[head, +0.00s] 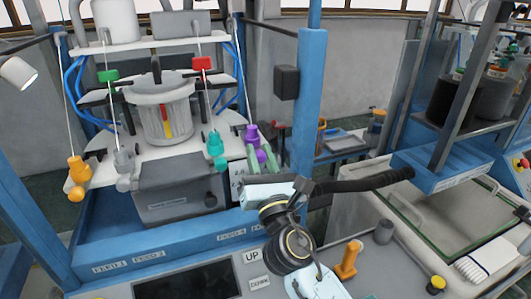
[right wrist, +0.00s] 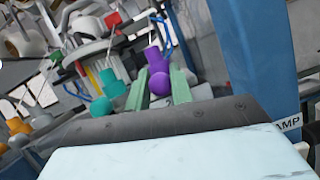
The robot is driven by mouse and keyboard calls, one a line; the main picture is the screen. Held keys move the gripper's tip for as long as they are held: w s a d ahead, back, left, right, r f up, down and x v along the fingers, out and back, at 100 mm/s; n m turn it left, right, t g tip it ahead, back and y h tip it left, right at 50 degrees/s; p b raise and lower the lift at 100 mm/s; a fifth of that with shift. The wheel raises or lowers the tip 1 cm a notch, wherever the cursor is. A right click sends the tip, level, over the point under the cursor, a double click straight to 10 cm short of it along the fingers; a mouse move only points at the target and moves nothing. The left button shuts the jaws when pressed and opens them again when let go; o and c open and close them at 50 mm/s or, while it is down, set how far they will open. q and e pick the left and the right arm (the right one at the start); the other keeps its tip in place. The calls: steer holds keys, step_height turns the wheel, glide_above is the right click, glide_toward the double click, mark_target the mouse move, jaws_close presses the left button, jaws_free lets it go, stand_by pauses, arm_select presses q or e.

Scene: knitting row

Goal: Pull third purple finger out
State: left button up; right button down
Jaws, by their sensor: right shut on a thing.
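A purple finger (head: 252,133) stands at the right end of the machine's white ledge, with a round purple knob (head: 261,156) at its near end. My right gripper (head: 257,150) reaches it from the front right, its two green fingers shut on the knob. In the right wrist view the purple knob (right wrist: 159,84) sits between the green fingers (right wrist: 158,90), with the purple body (right wrist: 154,57) behind it. A teal finger (head: 215,143), a grey one (head: 124,160) and an orange one (head: 78,170) stand to its left. My left gripper is not in view.
A blue post (head: 308,100) rises close to the right of my gripper. A grey box (head: 178,188) sits left of it below the ledge. A pale ribbed cup (head: 163,110) stands at the machine's middle. An orange piece (head: 349,259) stands on the front surface.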

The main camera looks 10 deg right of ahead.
steer(key=c, duration=1.4)
jaws_free()
steer(key=shift+s, duration=0.15)
steer(key=shift+o, duration=0.8)
steer(key=shift+s, duration=0.1)
arm_select(q)
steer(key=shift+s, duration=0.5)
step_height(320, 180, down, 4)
steer(key=b, duration=0.4)
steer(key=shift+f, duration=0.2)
arm_select(e)
steer(key=v, duration=1.3)
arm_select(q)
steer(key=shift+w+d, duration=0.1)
arm_select(e)
steer(key=shift+s, duration=0.1)
